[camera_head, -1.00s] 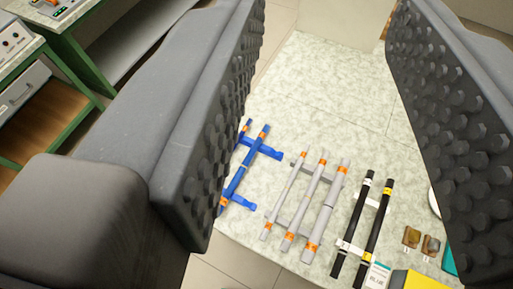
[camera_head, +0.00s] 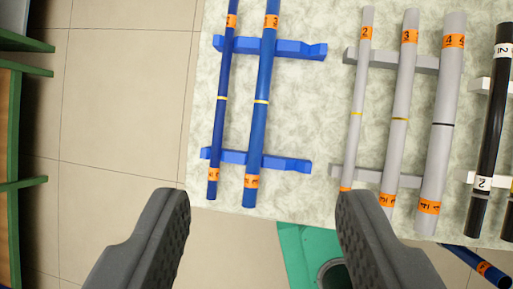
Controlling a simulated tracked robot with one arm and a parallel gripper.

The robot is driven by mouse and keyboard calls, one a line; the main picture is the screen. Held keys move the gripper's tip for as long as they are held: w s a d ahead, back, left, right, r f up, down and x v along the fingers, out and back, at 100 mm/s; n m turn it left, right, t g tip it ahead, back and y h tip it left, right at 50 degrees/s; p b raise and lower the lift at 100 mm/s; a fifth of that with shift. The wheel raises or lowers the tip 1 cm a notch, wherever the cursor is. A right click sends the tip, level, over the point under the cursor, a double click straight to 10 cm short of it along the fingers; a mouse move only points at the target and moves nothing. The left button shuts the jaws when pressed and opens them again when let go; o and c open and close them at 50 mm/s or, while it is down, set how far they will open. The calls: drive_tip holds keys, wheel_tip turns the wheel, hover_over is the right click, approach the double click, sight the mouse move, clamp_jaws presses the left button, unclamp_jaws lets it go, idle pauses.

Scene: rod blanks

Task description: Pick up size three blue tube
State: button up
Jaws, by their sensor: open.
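Two blue tubes lie side by side on blue holders in the upper left part of the view. The thicker right-hand blue tube (camera_head: 262,110) has orange labels at both ends, the top one reading 3, and a yellow band near its middle. The thinner blue tube (camera_head: 221,100) lies to its left; its label is too small to read surely. My gripper (camera_head: 262,208) is open and empty, its two dark fingers wide apart at the bottom. The thicker tube's lower end shows between the fingertips in the picture; the height above it cannot be told.
Grey tubes (camera_head: 400,120) marked 2, 3 and 4 lie on grey holders to the right. A black tube (camera_head: 489,130) lies beyond them. A blue piece with an orange label (camera_head: 478,264) and a green object (camera_head: 305,258) show below the table edge. Tiled floor lies left.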

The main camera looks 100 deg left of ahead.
sight(250, 182)
drive_tip(key=s+a+f+g, duration=0.1)
drive_tip(key=a+f, duration=0.1)
drive_tip(key=f, duration=0.9)
drive_tip(key=s+a+f+g, duration=0.1)
drive_tip(key=a+f+g, duration=0.1)
drive_tip(key=f, duration=0.9)
drive_tip(key=s+a+f+m+g, duration=0.1)
drive_tip(key=a+f+g, duration=0.1)
drive_tip(key=f, duration=0.9)
drive_tip(key=shift+s+a+b, duration=0.2)
drive_tip(key=shift+a+b, duration=0.1)
drive_tip(key=shift+b, duration=0.05)
drive_tip(key=c, duration=0.9)
